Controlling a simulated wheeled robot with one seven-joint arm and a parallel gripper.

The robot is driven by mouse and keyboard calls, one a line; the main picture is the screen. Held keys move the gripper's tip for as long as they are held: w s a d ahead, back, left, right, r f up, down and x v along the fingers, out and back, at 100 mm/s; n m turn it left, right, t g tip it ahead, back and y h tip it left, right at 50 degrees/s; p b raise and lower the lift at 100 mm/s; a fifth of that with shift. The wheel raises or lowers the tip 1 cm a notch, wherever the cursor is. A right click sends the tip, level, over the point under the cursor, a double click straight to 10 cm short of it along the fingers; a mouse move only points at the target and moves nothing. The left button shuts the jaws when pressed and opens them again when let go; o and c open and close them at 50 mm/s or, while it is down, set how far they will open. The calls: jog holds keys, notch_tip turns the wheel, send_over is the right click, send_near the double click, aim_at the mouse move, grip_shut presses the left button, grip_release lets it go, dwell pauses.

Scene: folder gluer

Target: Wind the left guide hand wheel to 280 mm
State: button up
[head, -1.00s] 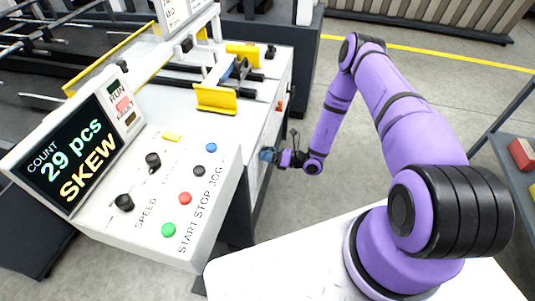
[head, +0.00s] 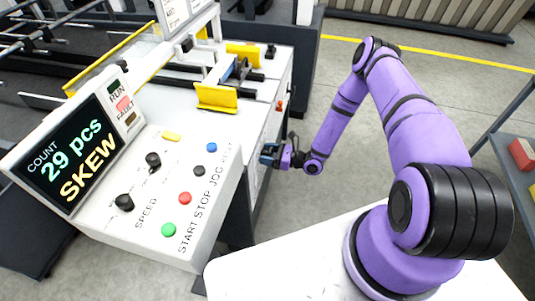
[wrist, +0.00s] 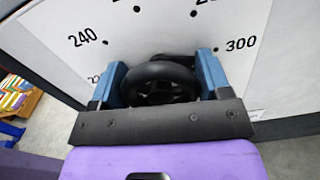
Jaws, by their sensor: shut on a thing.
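The black left guide hand wheel (wrist: 160,71) sits against a white dial plate (wrist: 130,38) in the wrist view. My gripper (wrist: 161,76) has its two blue fingers on either side of the wheel and is shut on it. The dial shows 240 at the left and 300 at the right, with dots beside the numbers. Marks between them are cut off by the top edge, and I cannot read a pointer. In the head view my gripper (head: 269,154) is at the side of the white machine, and the wheel is hidden there.
The control panel (head: 160,190) stands left of my gripper, its screen (head: 68,155) reading 29 pcs and SKEW. Yellow guides (head: 216,97) lie on the machine top. A shelf (head: 515,170) with a red box (head: 522,154) is at the right. Open floor lies behind my arm.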

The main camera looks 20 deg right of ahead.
jog(key=n, duration=0.5)
jog(key=shift+n, duration=0.3)
jog(key=n, duration=0.5)
jog(key=shift+s+n, duration=0.1)
jog(key=shift+n, duration=0.6)
jog(key=o, duration=0.9)
jog(key=v, duration=1.1)
jog(key=shift+a, duration=0.1)
